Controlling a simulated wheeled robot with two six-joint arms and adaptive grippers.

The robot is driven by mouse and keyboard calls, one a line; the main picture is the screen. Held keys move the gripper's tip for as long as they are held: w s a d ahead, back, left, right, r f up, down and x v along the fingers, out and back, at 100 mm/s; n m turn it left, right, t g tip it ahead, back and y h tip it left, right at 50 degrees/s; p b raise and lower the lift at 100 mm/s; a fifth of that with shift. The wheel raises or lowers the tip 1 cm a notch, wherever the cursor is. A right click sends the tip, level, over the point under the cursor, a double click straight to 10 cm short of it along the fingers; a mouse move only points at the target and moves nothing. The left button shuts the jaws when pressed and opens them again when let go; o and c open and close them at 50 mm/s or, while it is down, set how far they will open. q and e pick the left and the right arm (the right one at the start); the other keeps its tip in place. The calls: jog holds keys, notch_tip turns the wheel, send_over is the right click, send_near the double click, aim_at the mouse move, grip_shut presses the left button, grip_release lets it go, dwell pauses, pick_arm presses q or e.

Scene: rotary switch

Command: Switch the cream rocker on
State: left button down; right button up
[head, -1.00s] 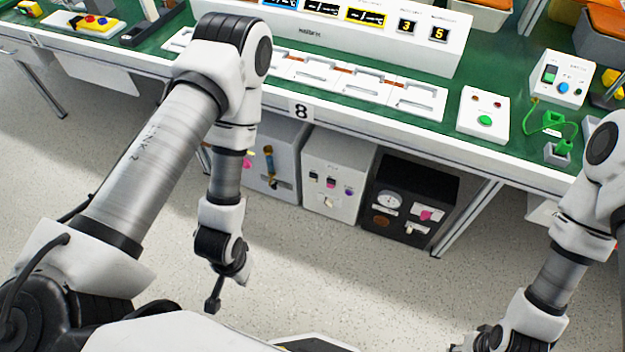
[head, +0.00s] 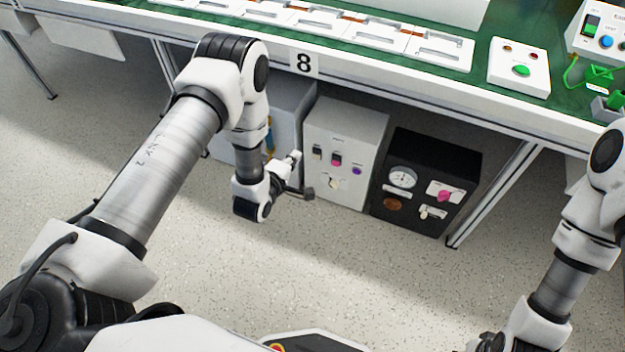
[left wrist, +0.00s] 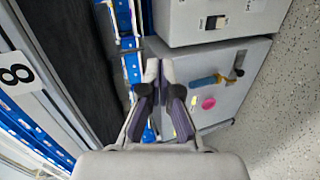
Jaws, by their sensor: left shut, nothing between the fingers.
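A light grey box (head: 340,150) under the bench carries a small dark and cream switch (head: 317,152), a pink control (head: 337,160), a purple knob (head: 357,171) and a cream control (head: 335,184). I cannot tell surely which one is the cream rocker, nor its position. A black-and-white switch (left wrist: 213,22) shows in the left wrist view. My left gripper (head: 293,157) is shut and empty, in front of the leftmost box and left of the light grey box. Its fingers (left wrist: 158,70) touch no switch.
The leftmost box (left wrist: 222,90) has a blue-and-orange lever (left wrist: 203,80) and a pink knob (left wrist: 208,103). A black box (head: 425,180) with a gauge stands at the right. The green bench (head: 450,58) overhangs them. The floor in front is clear.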

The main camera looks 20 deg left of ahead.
aim_at(316, 158)
pick_arm(q)
jog(key=w+a+f+t+b, duration=0.1)
jog(key=w+f+b, duration=0.1)
jog(key=f+b, duration=0.7)
jog(key=w+a+f+n+t+b, duration=0.1)
jog(key=f+b, duration=0.8)
jog(key=f, duration=0.3)
jog(key=shift+w+f, duration=0.3)
jog(key=shift+w, duration=0.05)
pick_arm(e)
notch_tip(316, 158, down, 22)
jog(key=shift+r, duration=0.15)
pick_arm(q)
jog(key=w+b, duration=0.2)
jog(key=w, duration=0.2)
jog(key=w+f+b, duration=0.1)
jog(key=w+b, duration=0.2)
jog(key=w, duration=0.2)
jog(key=w+f+b, duration=0.1)
jog(key=w+b, duration=0.2)
jog(key=w, duration=0.2)
jog(key=shift+d, duration=0.25)
pick_arm(e)
notch_tip(316, 158, down, 8)
jog(key=shift+w+r, duration=0.15)
jog(key=shift+r, duration=0.05)
pick_arm(q)
jog(key=shift+s, duration=0.1)
